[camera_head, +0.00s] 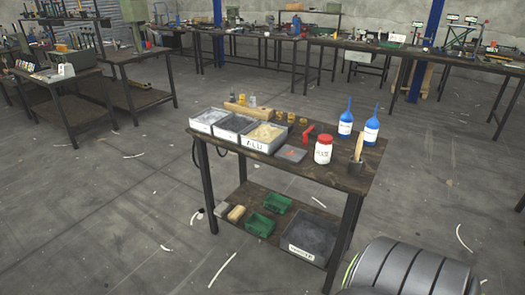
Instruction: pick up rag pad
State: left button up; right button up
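A flat grey pad (291,154) lies on the top of the near workbench (340,180), in front of a red tool and left of a white jar with a red lid (323,150). It looks like the rag pad, but I cannot tell for sure at this size. A small reddish mark shows on it. On the lower shelf, a grey block (222,210) and a beige block (236,213) lie side by side at the left. Neither of my grippers shows in the head view.
Three bins, one a white ALU bin (254,144), stand at the bench's left. Two blue-topped bottles (346,124) and a brush in a dark pot (356,166) stand at the right. Green trays (259,225) and a grey bin lie below. Open floor surrounds the bench.

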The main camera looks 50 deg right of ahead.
aim_at(224, 208)
jog(key=z, duration=1.25)
jog(key=i+j+z, duration=0.2)
jog(key=i+j, duration=0.2)
jog(key=i, duration=0.25)
jog(key=i+j+z, duration=0.2)
jog(key=i+j, duration=0.3)
jog(key=i+j+z, duration=0.15)
jog(key=i+j, duration=0.4)
jog(key=i, duration=0.15)
jog(key=i+j+z, duration=0.2)
jog(key=i+j, duration=0.3)
jog(key=j, duration=0.15)
jog(key=i+j+z, duration=0.2)
jog(key=i+j, duration=0.3)
jog(key=j, duration=0.25)
